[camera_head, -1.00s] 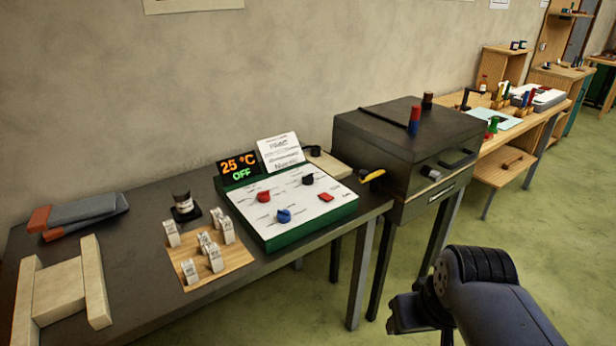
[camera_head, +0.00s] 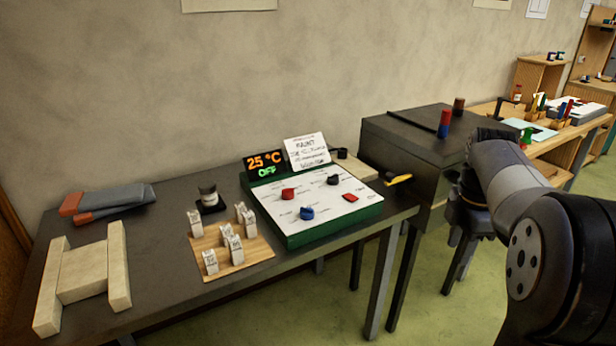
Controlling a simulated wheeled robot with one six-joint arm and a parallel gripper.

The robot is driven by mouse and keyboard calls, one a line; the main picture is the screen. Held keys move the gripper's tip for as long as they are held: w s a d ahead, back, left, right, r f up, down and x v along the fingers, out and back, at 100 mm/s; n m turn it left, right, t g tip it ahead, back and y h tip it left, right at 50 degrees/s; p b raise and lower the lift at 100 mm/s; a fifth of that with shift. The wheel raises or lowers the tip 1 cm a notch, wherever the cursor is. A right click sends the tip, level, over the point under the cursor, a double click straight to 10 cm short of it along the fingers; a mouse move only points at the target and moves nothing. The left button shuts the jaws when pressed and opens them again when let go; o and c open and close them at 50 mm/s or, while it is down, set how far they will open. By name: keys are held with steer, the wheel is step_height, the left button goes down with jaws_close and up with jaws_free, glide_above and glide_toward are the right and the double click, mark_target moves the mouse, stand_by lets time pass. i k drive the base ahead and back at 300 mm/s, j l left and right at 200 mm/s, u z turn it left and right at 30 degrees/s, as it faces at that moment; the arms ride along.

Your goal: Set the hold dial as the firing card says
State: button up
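The control box (camera_head: 290,241) is a green case with a white sloped face, on the dark table. Its face carries a red dial (camera_head: 288,194), a black dial (camera_head: 333,180), a blue dial (camera_head: 307,213) and a flat red button (camera_head: 350,198). I cannot read which dial is hold. My gripper (camera_head: 462,262) hangs at the right, in front of the kiln and apart from the box. Its fingers are too dark and small to tell open from shut.
A dark kiln (camera_head: 410,150) stands right of the box, with a yellow-handled tool (camera_head: 398,179) near its edge. A wooden board (camera_head: 235,254) with several white blocks lies left of the box. A small dark jar (camera_head: 208,196) stands behind the board.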

mark_target(333, 180)
steer(key=i+l+u, duration=0.1)
steer(key=i+u, duration=0.35)
steer(key=i+l+u, duration=0.2)
steer(key=i+u, duration=0.15)
steer(key=u, duration=0.15)
steer(key=i+l, duration=0.6)
